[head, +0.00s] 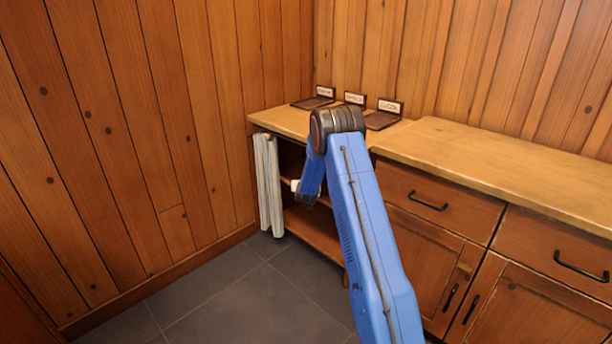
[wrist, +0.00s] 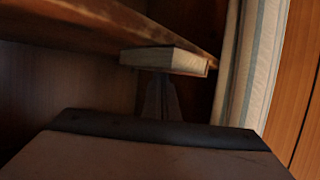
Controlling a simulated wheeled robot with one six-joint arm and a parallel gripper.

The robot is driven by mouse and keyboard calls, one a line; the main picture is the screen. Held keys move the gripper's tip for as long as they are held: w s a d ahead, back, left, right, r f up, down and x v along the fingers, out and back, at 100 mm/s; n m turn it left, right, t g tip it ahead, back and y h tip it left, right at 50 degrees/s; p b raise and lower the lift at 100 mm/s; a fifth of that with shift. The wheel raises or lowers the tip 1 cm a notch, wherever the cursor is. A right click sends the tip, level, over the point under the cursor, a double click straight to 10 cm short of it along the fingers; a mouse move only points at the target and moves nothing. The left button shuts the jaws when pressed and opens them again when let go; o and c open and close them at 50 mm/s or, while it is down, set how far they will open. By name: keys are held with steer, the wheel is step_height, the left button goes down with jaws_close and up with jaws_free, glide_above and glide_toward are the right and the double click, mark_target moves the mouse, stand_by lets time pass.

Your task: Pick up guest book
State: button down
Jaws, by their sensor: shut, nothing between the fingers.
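A book-like block with pale page edges (wrist: 168,59) shows in the wrist view, at the edge of a wooden shelf board. Its cover title cannot be read, so I cannot tell if it is the guest book. A small white thing (head: 296,186) by the middle shelf in the head view may be the same block. My gripper (wrist: 161,82) is shut and empty, its dark fingers close to the block's near side. I cannot tell whether they touch it. In the head view my blue arm reaches to the open shelf and the fingers are not clear.
A pale striped curtain (head: 269,185) hangs at the left of the open shelf unit; it also shows in the wrist view (wrist: 243,60). Several dark stands with small labels (head: 384,115) sit on the counter. A cabinet with drawers (head: 440,200) stands right. The grey floor (head: 250,300) is clear.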

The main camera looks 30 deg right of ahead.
steer(key=s, duration=0.1)
steer(key=s+a+f, duration=0.1)
steer(key=s, duration=0.2)
steer(key=shift+a+f, duration=0.2)
steer(key=shift+a, duration=0.2)
steer(key=shift+w+r, duration=0.15)
steer(key=shift+r, duration=0.7)
